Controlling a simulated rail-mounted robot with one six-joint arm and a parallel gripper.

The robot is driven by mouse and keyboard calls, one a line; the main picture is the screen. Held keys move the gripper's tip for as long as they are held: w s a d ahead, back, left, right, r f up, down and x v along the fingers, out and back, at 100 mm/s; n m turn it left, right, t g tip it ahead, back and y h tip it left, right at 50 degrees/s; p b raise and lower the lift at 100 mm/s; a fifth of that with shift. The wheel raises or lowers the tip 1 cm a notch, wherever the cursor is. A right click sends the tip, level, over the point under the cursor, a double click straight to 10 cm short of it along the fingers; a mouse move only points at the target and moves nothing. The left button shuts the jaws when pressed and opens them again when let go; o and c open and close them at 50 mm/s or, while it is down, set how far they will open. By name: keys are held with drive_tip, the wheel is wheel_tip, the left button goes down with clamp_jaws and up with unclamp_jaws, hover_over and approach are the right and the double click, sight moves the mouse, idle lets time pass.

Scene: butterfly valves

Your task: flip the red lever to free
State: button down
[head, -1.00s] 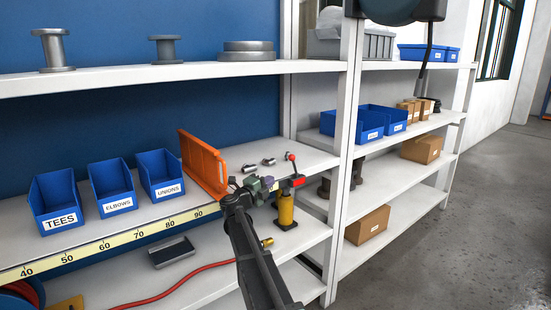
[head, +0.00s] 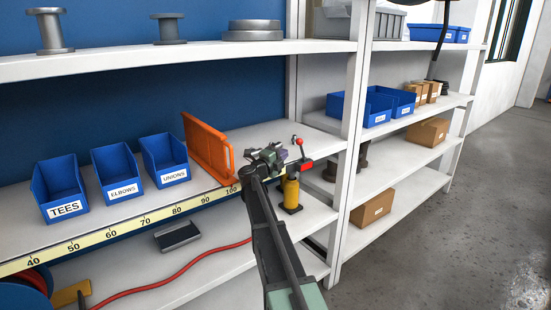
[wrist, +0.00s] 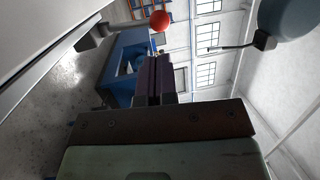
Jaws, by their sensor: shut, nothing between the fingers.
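The red lever shows as a small red ball knob (head: 298,141) on a thin stem at the right part of the middle shelf, beside a red block (head: 307,163). The red ball (wrist: 160,20) also shows in the wrist view, above and beyond the fingertips. My gripper (head: 283,156) is just left of the lever in the head view. Its purple fingers (wrist: 156,60) are together with nothing between them, and a gap shows between them and the ball. The gripper and arm hide part of the lever's base, and I cannot read its position marks.
Blue bins (head: 165,160) line the shelf further left. A yellow cylinder (head: 291,193) stands below the lever. A shelf post (head: 351,140) rises to the right.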

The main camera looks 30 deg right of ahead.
sight(298, 143)
drive_tip(key=x, duration=0.7)
drive_tip(key=shift+p, duration=0.4)
